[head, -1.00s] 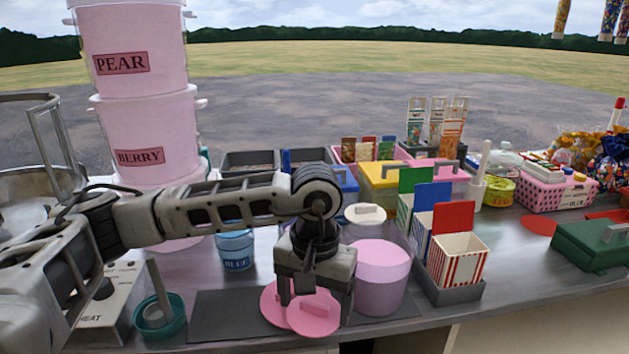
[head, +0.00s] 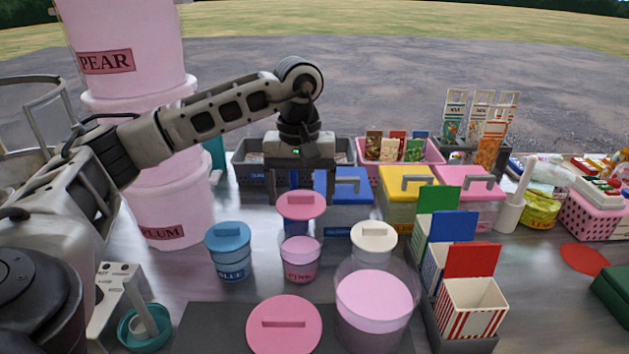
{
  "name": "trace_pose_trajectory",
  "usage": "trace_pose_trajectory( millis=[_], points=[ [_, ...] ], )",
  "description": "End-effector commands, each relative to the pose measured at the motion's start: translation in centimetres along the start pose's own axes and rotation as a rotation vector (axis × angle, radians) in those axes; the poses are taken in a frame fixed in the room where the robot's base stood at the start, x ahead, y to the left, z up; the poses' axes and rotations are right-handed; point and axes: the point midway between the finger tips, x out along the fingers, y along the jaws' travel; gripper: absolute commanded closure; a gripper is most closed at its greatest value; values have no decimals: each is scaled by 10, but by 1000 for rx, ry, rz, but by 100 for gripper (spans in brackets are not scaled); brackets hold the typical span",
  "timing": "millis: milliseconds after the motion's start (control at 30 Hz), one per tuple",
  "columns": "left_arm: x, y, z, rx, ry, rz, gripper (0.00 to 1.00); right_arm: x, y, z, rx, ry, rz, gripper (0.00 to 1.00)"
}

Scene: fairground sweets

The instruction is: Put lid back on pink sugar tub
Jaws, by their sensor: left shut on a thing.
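My left gripper (head: 301,190) is shut on a pink lid (head: 301,207) and holds it, roughly level, above the pink sugar tub (head: 300,262). The tub is a small pink tub labelled PINK and stands on the counter with its top open, showing pink sugar. A gap shows between lid and tub. A larger pink lid (head: 284,326) with a bar handle lies on the dark mat (head: 215,325). My right gripper is not in view.
A blue lidded tub (head: 228,255) stands left of the pink tub, and a cream-lidded tub (head: 373,240) right. A big clear tub of pink sugar (head: 374,310) stands in front right, beside striped boxes (head: 472,309). Blue (head: 343,186) and yellow (head: 406,200) lidded boxes stand behind.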

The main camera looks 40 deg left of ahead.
Motion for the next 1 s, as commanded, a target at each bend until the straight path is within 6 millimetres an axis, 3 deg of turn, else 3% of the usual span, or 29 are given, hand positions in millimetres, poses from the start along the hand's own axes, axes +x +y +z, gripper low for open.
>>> trace_pose_trajectory(
  millis=[267, 700, 1000],
  points=[
    [18, 0, 0, 1, 0, -1, 41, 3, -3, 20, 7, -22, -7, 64],
    [58, 0, 0, 1, 1, 0, 41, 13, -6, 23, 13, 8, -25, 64],
    [63, 0, 0, 1, 1, 0, 41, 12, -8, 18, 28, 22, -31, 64]
  ],
)
